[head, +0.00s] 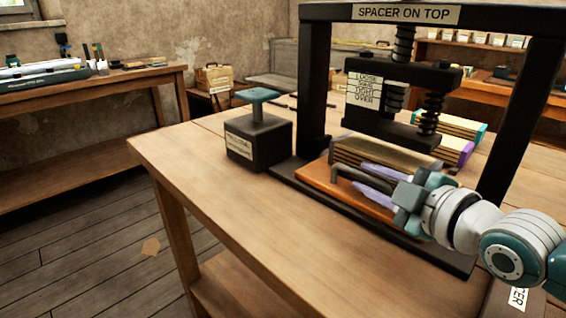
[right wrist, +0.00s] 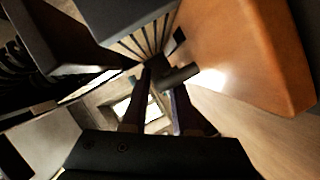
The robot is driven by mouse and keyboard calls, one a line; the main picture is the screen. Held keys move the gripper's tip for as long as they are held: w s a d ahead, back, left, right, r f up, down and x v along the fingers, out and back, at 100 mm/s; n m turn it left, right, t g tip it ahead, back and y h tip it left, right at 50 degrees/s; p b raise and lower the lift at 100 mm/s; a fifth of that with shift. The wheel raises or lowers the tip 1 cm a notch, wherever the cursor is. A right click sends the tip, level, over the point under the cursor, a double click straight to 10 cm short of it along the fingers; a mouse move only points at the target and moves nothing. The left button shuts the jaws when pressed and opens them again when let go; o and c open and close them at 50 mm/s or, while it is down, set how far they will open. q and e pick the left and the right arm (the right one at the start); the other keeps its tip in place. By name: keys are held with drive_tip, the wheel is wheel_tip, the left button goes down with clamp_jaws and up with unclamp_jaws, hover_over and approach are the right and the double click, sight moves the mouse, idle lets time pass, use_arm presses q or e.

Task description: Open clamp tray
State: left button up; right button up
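The clamp tray (head: 318,178) is an orange-brown board lying in the base of the black press (head: 314,85), with a grey bar handle (head: 345,172) along its front. A stack of thin wooden boards (head: 385,156) is on it, under the pressing plate. My right gripper (head: 362,178) reaches in from the right with its purple fingers at the handle. In the right wrist view the fingers (right wrist: 162,88) are apart with a gap between them, and the handle (right wrist: 180,75) lies at their tips. Whether they touch it is unclear. My left gripper is not in view.
A black block with a teal-topped knob (head: 258,140) stands left of the press. More board stacks (head: 455,140) lie behind it on the right. The workbench (head: 215,190) is clear at front left. Press posts stand either side of the tray.

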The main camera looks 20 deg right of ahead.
drive_tip(key=shift+w+f, duration=0.1)
drive_tip(key=shift+w, duration=0.3)
drive_tip(key=shift+c, duration=0.2)
clamp_jaws()
idle(1.0)
